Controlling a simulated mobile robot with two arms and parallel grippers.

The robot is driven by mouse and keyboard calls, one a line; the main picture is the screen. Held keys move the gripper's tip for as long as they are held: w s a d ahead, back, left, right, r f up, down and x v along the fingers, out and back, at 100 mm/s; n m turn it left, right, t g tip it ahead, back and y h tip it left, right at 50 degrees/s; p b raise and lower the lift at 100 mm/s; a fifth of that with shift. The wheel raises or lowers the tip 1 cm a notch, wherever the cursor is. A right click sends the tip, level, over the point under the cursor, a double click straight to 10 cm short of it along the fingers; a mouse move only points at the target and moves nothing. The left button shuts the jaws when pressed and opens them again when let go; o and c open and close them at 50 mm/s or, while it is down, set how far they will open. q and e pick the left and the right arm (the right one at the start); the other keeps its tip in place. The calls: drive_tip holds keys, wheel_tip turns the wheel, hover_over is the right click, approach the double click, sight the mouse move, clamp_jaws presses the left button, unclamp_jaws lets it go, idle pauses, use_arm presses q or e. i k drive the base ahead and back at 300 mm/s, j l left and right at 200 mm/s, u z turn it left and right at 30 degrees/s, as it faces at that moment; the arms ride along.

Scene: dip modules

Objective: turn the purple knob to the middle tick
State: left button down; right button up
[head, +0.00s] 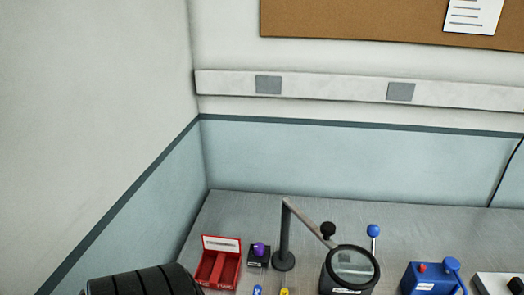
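The purple knob (259,249) sits on a small dark box (257,262) on the grey bench, left of the middle of the head view. It is small, and I cannot make out its ticks or where it points. Neither of my grippers is in view.
A red open box (221,262) stands just left of the knob's box. A blue device (430,279) is further right. Walls close off the back and left.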

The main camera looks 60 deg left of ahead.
sight(259, 250)
drive_tip(key=u, duration=0.45)
drive_tip(key=i+l+u, duration=0.1)
drive_tip(key=u, duration=0.3)
drive_tip(key=l+u, duration=0.15)
drive_tip(key=u, duration=0.3)
drive_tip(key=l+u, duration=0.15)
drive_tip(key=u, duration=0.25)
drive_tip(key=l+u, duration=0.1)
drive_tip(key=u, duration=0.35)
drive_tip(key=k+l+z, duration=0.1)
drive_tip(key=l, duration=0.25)
